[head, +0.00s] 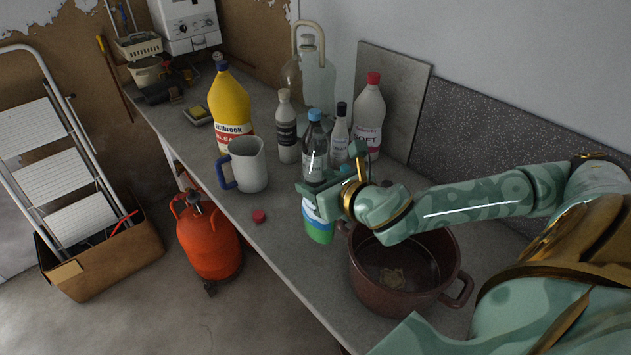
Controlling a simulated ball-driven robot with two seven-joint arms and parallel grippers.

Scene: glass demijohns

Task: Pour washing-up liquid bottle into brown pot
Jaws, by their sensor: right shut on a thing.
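The washing-up liquid bottle (319,228) is clear with a blue top, a blue and white label and green in its lower part. It is upright, just left of the pot. My right gripper (318,190) is shut around its middle and hides part of it. I cannot tell whether its base touches the worktop. The brown pot (372,288) stands on the worktop at the right, with two side handles and an open top. A small pale patch shows on its inside floor. My right forearm passes over its far rim. My left gripper is out of view.
Behind the held bottle stand a white bottle (286,130), a clear black-capped bottle (339,138) and a red-capped bottle (369,115). A red cap (259,216) lies near the worktop's front edge.

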